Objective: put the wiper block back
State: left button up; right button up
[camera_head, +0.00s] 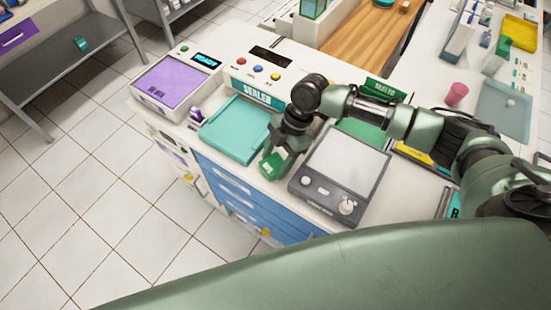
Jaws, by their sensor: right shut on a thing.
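My right gripper (284,161) reaches down over the white counter, between the teal tray (214,146) and the grey device with a pale top plate (346,160). It is shut on a small green block (270,168), which I take to be the wiper block. The gripper and wrist partly hide the block. I cannot tell whether the block touches the counter. My left gripper is not in view.
A purple-topped unit (176,82) with a lit display stands at the far left of the counter. The sealer with coloured buttons (262,66) is behind the tray. A pink cup (456,94) stands at right. Blue drawers (246,200) are below the front edge.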

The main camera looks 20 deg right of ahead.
jog(key=o, duration=1.4)
jog(key=shift+o, duration=0.2)
jog(key=shift+r, duration=0.2)
jog(key=shift+w+d+r, duration=0.15)
jog(key=shift+d+r, duration=0.1)
jog(key=shift+r, duration=0.05)
jog(key=s+b+v, duration=0.1)
jog(key=b+v, duration=0.2)
jog(key=v, duration=0.8)
jog(key=shift+w, duration=0.35)
jog(key=shift+r, duration=0.1)
